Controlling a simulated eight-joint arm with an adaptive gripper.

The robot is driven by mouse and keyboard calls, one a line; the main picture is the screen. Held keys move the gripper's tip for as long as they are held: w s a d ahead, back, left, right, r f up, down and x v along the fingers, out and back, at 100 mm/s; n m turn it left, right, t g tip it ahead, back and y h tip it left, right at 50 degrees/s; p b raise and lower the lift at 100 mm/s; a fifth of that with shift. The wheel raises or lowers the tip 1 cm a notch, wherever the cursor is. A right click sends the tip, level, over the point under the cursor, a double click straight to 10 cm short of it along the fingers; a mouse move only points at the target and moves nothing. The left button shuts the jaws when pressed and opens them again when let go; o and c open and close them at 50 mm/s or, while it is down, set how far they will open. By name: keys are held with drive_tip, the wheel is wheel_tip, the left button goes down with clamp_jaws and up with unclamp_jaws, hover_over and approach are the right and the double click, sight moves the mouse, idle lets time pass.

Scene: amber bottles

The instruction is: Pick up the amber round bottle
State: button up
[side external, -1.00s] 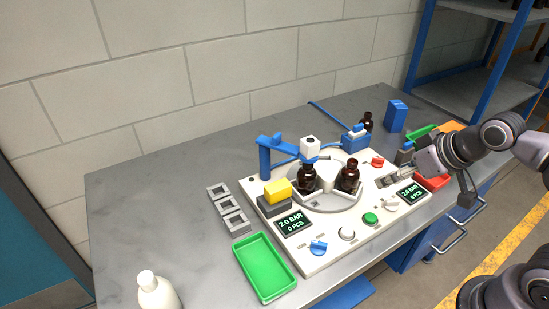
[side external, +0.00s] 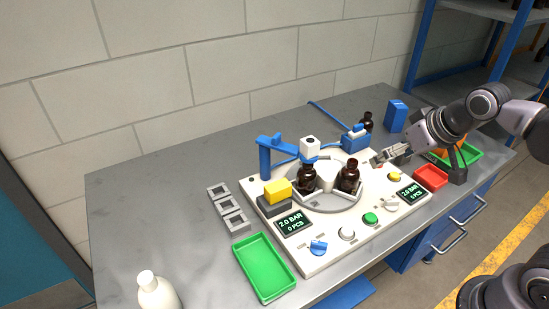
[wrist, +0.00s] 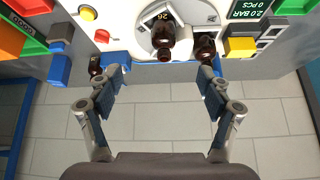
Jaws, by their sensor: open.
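Two amber round bottles stand on the turntable in the side view, a left one (side external: 307,179) and a right one (side external: 350,176). A third dark bottle (side external: 367,121) stands behind, near the blue block. My gripper (side external: 381,160) is open and empty, just right of the turntable and pointing left. In the wrist view, the gap between the fingertips (wrist: 160,76) lies below the right turntable bottle (wrist: 163,36), which is roughly centred. The left turntable bottle (wrist: 205,48) shows near the right finger, and the third bottle (wrist: 95,65) near the left finger.
The white machine panel (side external: 320,258) surrounds the turntable. A blue post and arm (side external: 265,157) and a yellow block (side external: 278,189) stand left of the bottles. A green tray (side external: 264,268) lies in front. A white bottle (side external: 157,292) stands front left.

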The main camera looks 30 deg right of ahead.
drive_tip(key=w+d+r+m+g+h, duration=0.1)
drive_tip(key=w+d+r+m, duration=0.15)
drive_tip(key=w, duration=0.25)
drive_tip(key=w+d+r+m, duration=0.2)
drive_tip(key=w+d, duration=0.1)
drive_tip(key=w, duration=0.3)
drive_tip(key=m+g+h, duration=0.3)
drive_tip(key=m+g, duration=0.2)
drive_tip(key=m, duration=0.5)
hover_over(367, 126)
drive_tip(key=w+a, duration=0.1)
drive_tip(key=a, duration=0.1)
drive_tip(key=f, duration=1.4)
drive_tip(key=shift+w+d, duration=0.2)
drive_tip(key=shift+d, duration=0.05)
drive_tip(key=x, duration=1.1)
drive_tip(key=shift+d+f, duration=0.1)
drive_tip(key=shift+d, duration=0.1)
drive_tip(key=c, duration=1.3)
